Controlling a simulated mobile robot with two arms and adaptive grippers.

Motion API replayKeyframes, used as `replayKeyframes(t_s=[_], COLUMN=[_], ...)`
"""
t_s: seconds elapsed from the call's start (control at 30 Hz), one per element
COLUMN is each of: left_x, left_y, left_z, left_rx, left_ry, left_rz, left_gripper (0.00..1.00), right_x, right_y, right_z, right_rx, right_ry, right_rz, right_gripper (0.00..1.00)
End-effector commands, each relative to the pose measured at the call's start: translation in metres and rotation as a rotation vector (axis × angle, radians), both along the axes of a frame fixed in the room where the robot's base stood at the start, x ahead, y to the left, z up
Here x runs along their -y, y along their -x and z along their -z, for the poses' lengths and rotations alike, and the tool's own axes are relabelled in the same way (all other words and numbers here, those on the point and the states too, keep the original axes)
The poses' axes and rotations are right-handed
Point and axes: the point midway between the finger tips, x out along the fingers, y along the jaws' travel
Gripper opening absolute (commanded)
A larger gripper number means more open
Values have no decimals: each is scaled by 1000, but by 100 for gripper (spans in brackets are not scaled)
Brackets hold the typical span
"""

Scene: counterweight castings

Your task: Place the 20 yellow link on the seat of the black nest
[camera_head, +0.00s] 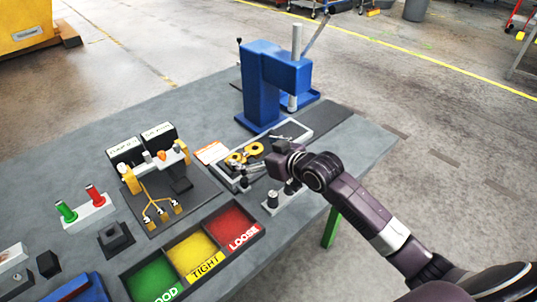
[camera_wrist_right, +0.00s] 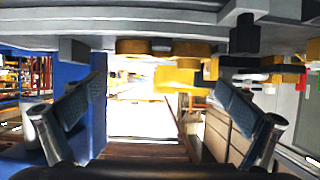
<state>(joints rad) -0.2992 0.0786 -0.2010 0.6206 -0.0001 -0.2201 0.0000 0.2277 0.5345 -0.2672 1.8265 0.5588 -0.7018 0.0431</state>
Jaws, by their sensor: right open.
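Yellow ring-like links lie on a grey tray: one link (camera_head: 237,159) and another link (camera_head: 254,149) in the head view. In the wrist view, yellow pieces (camera_wrist_right: 190,50) show near the top; I cannot read a 20 on any. A black block with a raised top (camera_head: 115,236), which may be the black nest, stands at the left of the table; its seat is too small to make out. My right gripper (camera_head: 277,164) is just right of the links, apart from them. Its fingers (camera_wrist_right: 160,95) are open and empty. My left gripper is not in view.
A blue press (camera_head: 262,85) stands behind the tray (camera_head: 300,128). A sorting bin with green, yellow and red compartments (camera_head: 263,229) lies in front. A fixture with yellow branching lines (camera_head: 155,197) and red and green plugs (camera_head: 66,211) stand left. The table's right edge is near my arm.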

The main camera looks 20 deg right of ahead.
Motion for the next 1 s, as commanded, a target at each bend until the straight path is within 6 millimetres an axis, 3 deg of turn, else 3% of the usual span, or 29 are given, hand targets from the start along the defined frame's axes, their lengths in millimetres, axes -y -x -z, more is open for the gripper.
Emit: replayKeyframes(t_s=[0.2, 0.43, 1.0], left_x=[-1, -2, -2], left_y=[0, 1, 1], left_z=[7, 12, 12], left_rx=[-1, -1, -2], left_ry=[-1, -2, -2], left_rz=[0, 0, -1], left_gripper=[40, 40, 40], right_x=[15, 25, 27], right_y=[38, 65, 73], right_z=[-18, -32, -38], right_rx=[5, 8, 8], right_ry=[2, 1, -1], right_rz=[1, 1, 0], right_gripper=[100, 100, 100])
